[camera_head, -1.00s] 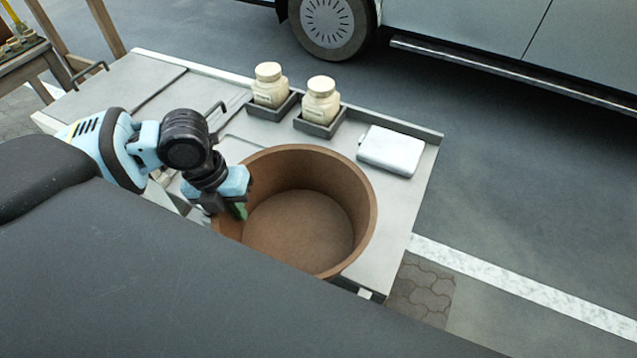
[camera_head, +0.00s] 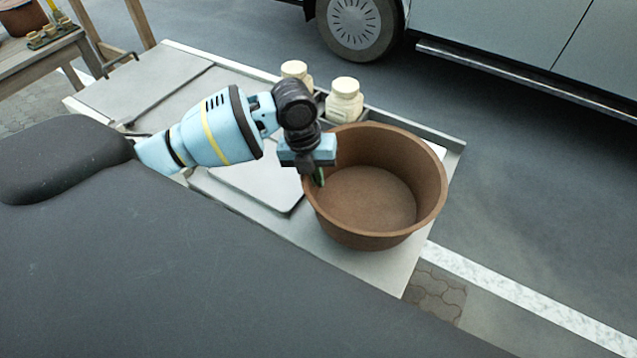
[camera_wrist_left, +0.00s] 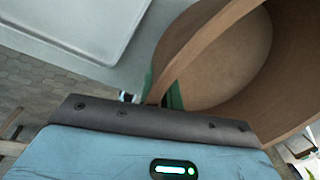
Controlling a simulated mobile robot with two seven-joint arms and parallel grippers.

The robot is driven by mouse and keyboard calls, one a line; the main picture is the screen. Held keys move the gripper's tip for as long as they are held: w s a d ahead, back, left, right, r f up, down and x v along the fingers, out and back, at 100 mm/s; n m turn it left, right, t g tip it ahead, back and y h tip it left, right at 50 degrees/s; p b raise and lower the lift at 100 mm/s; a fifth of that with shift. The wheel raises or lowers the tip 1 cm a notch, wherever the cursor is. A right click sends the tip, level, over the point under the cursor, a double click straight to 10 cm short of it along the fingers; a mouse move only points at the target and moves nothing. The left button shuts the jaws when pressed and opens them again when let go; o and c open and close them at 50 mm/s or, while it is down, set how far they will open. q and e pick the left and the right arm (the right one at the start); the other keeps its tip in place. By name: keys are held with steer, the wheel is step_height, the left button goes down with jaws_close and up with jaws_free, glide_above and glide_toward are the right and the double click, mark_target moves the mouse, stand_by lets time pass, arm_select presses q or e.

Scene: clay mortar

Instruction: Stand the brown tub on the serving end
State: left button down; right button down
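The brown tub (camera_head: 372,200) is wide, round, open and looks empty in the head view. It is at the right end of the grey counter (camera_head: 365,268). I cannot tell whether its base touches the counter or hangs just above it. My left gripper (camera_head: 318,178) is shut on the tub's left rim. In the left wrist view the green-padded fingers (camera_wrist_left: 161,95) sit either side of the tub's wall, and the tub (camera_wrist_left: 235,60) fills the upper right. My right gripper is not in view.
Two cream jars (camera_head: 344,102) stand at the counter's back edge, close behind the tub. A pale flat panel (camera_head: 262,184) lies left of the tub. A wooden table (camera_head: 45,62) with small items stands far left. A parked vehicle (camera_head: 480,30) is behind the counter.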

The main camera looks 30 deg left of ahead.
mark_target(321, 193)
arm_select(q)
steer(key=shift+w+d, duration=0.25)
steer(key=shift+w, duration=0.15)
steer(key=shift+f, duration=1.85)
steer(key=c, duration=1.6)
jaws_free()
steer(key=shift+a, duration=0.1)
steer(key=r, duration=0.4)
steer(key=a+r, duration=0.1)
steer(key=r, duration=0.3)
steer(key=s+a+r, duration=0.1)
steer(key=r, duration=0.3)
steer(key=shift+p, duration=0.35)
